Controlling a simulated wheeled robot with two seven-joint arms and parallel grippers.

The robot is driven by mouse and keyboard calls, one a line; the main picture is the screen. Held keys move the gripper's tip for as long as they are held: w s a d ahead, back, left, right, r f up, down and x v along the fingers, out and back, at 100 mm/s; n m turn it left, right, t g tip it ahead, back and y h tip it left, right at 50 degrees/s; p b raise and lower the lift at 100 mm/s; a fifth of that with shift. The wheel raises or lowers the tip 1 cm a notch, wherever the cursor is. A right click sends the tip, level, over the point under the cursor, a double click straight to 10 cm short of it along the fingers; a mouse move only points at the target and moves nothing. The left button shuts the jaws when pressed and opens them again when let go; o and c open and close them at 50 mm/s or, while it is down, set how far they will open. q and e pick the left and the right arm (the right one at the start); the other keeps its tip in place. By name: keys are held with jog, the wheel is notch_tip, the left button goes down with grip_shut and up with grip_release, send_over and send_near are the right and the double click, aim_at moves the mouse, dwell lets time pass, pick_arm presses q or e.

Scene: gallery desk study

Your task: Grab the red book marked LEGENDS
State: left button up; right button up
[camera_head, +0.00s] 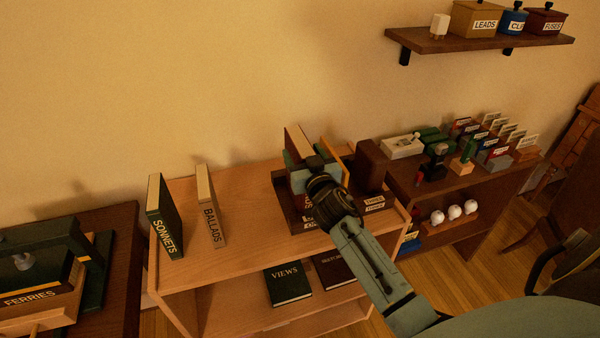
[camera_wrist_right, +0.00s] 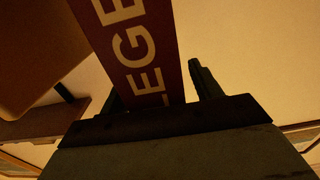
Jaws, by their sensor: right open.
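The red book marked LEGENDS (camera_wrist_right: 140,50) fills the middle of the right wrist view, with the letters "LEGE" readable on its spine. In the head view a red book (camera_head: 298,142) stands upright in a dark rack (camera_head: 285,203) on the wooden shelf unit, partly hidden by my right gripper. My right gripper (camera_head: 313,166) is at this book. In the wrist view its fingers (camera_wrist_right: 155,90) are open, one on each side of the spine; the right finger stands apart from it. I cannot tell whether the left finger touches. My left gripper is not in view.
A yellow book (camera_head: 333,158) and a dark brown block (camera_head: 371,165) stand close right of the gripper. SONNETS (camera_head: 163,218) and BALLADS (camera_head: 210,207) stand to the left, with bare shelf top between. VIEWS (camera_head: 288,284) lies below. A wall shelf (camera_head: 480,44) hangs at upper right.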

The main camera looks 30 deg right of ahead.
jog(key=shift+w, duration=0.1)
grip_shut()
dwell(0.4)
jog(key=shift+r, duration=0.15)
